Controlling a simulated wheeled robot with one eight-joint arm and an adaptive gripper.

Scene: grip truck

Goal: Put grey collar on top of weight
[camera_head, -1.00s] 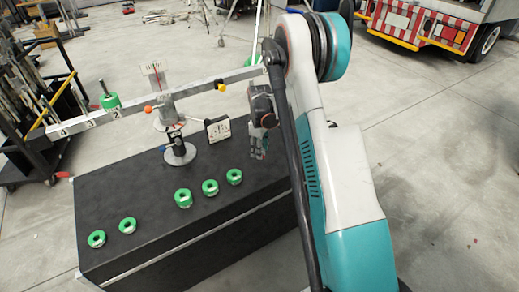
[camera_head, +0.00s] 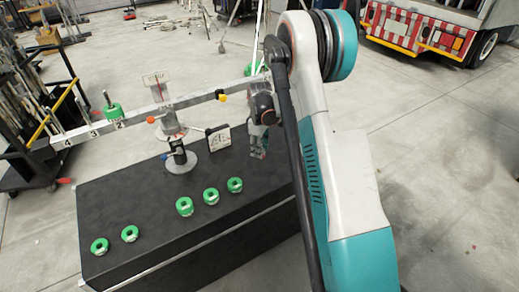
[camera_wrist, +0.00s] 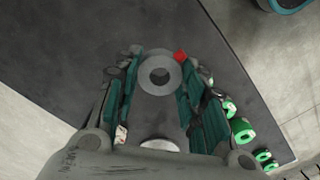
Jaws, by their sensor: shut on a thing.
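A grey ring, which looks like the grey collar (camera_wrist: 154,86), lies between the fingers of my gripper (camera_wrist: 160,80) in the wrist view, and they are shut on it. In the head view my gripper (camera_head: 258,148) points down over the right part of the black box, and the collar cannot be made out there. A green weight (camera_head: 113,112) with an upright pin sits near the left end of the balance beam (camera_head: 185,104). Another green thing (camera_head: 253,68) shows at the beam's right end, partly hidden by my arm.
Several loose green weights (camera_head: 185,206) lie on the black box (camera_head: 150,205). The balance's round base (camera_head: 182,162) and a small dial plate (camera_head: 218,138) stand left of my gripper. A rack (camera_head: 30,140) is at the left, a truck (camera_head: 430,30) at the back right.

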